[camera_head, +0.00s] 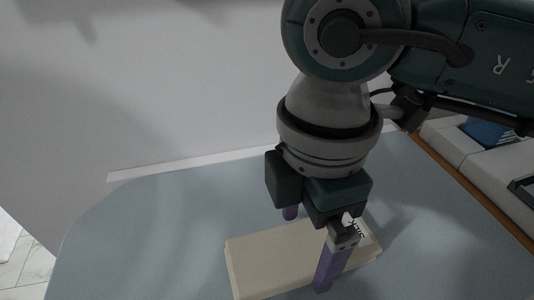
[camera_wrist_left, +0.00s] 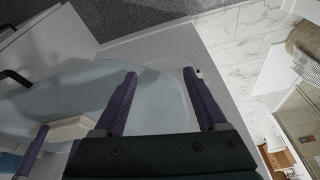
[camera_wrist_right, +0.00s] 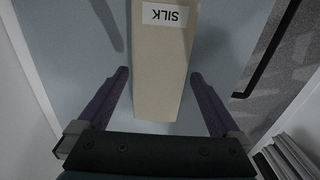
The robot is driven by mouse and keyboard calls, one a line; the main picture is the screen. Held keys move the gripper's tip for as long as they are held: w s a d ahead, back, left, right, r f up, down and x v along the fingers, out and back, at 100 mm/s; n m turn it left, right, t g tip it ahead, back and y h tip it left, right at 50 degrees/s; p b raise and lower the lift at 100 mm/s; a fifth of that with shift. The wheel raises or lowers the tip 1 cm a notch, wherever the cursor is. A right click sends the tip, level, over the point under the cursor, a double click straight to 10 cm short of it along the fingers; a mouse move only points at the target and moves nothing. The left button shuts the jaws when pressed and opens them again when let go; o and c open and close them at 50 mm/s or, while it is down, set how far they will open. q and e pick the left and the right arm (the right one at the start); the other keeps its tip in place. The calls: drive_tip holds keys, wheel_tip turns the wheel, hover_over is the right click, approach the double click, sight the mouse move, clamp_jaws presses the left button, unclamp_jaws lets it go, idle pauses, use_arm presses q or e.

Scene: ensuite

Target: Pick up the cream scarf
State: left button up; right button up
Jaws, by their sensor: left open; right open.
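The cream scarf (camera_head: 275,262) shows as a flat cream block with a white "SILK" label, lying on a blue-grey surface (camera_head: 150,235). My right gripper (camera_head: 308,250) points down over it, open, with one finger at its far side and one at its near side. In the right wrist view the scarf (camera_wrist_right: 163,60) runs between the two open purple fingers (camera_wrist_right: 158,78), with small gaps at both sides. My left gripper (camera_wrist_left: 160,76) is open and empty, seen only in its own wrist view. There the scarf (camera_wrist_left: 68,130) shows partly at lower left.
A white wall (camera_head: 150,90) stands behind the surface. The surface around the scarf is clear. Marble-tiled floor (camera_wrist_left: 240,50) lies beyond its rounded end.

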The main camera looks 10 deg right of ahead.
drive_tip(key=shift+f, duration=0.7)
drive_tip(key=c, duration=1.2)
drive_tip(key=shift+o, duration=0.2)
drive_tip(key=shift+r, duration=0.1)
